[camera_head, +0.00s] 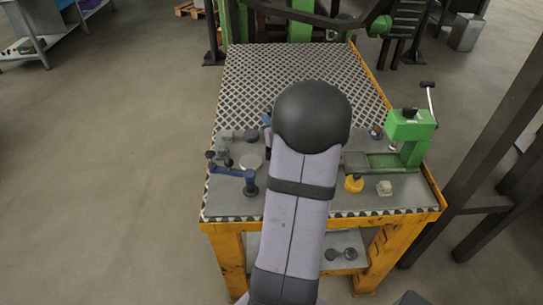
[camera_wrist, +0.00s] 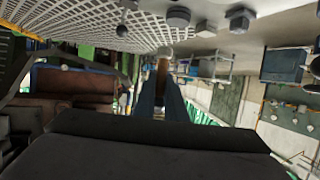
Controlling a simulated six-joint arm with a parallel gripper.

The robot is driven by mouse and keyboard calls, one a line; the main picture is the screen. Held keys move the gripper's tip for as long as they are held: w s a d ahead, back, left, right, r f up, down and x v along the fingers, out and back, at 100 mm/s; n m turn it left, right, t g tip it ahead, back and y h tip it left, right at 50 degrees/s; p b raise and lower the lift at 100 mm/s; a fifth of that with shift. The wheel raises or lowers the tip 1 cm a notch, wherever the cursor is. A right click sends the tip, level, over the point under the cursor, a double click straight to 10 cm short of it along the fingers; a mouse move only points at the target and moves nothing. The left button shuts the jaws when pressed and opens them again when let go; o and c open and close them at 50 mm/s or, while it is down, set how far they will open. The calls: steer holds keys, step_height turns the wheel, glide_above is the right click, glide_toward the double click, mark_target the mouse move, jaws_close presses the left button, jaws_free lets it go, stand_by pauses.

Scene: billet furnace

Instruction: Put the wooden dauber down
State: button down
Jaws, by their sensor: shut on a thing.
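The wooden dauber (camera_wrist: 162,66) shows in the wrist view as a short brown handle with a pale rounded end. My gripper (camera_wrist: 160,88) has its two blue fingers shut on the dauber, which sticks out beyond the fingertips. The wrist view is tipped over, with the table's mesh top (camera_wrist: 75,17) along the upper edge. The dauber's pale end appears close to the table surface; I cannot tell whether it touches. In the head view my arm hides the dauber and most of the gripper.
The yellow-framed table (camera_head: 290,65) carries a green press (camera_head: 408,140) at right, a blue tool (camera_head: 232,172) at left, a pale disc (camera_head: 250,161), a yellow piece (camera_head: 353,183) and a pale block (camera_head: 384,188). Its far mesh area is clear.

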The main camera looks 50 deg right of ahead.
steer(key=shift+d+r+m+h, duration=0.1)
steer(key=shift+m+h, duration=0.2)
steer(key=shift+h, duration=0.1)
steer(key=shift+f+b, duration=0.5)
steer(key=shift+f, duration=4.5)
steer(key=shift+f, duration=0.1)
steer(key=shift+f, duration=0.15)
steer(key=c, duration=1.8)
jaws_free()
steer(key=shift+r, duration=0.3)
steer(key=v, duration=1.2)
steer(key=shift+r, duration=0.1)
